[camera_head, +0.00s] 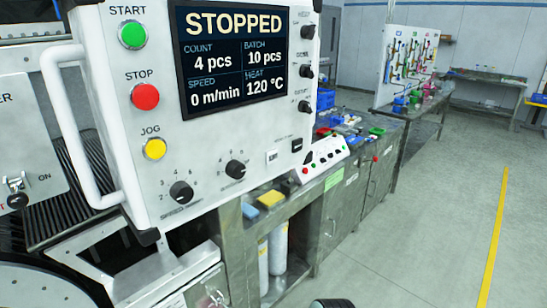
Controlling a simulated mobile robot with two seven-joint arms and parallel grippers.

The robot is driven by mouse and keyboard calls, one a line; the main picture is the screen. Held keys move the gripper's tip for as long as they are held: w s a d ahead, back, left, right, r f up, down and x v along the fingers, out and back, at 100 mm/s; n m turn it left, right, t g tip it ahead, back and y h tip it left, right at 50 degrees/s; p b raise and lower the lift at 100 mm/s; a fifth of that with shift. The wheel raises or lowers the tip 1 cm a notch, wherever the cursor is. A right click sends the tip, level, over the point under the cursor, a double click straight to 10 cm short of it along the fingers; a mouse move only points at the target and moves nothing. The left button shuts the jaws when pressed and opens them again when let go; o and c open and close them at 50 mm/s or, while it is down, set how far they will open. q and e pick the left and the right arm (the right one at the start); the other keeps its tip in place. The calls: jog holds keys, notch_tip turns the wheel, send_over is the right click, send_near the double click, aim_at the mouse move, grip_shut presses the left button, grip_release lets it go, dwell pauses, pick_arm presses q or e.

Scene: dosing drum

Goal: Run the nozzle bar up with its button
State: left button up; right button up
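A white control panel (220,129) fills the upper left, with a screen (232,62) reading STOPPED, 4 pcs, 10 pcs, 0 m/min and 120 °C. On it are a green START button (132,35), a red STOP button (145,96) and a yellow JOG button (154,149). Black knobs sit below (181,192), and more run along its right edge. No button is readably labelled for a nozzle bar, and I cannot make out the bar. Neither gripper is recognisable.
A white handle (82,130) sticks out left of the panel. A small sloped control box (324,160) stands on the metal bench behind it. Grey cylinders (279,248) stand under the bench. The floor (430,235) at right is clear, with a yellow line (493,240).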

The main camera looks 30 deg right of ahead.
jog(key=shift+c, duration=0.2)
grip_shut()
dwell(1.5)
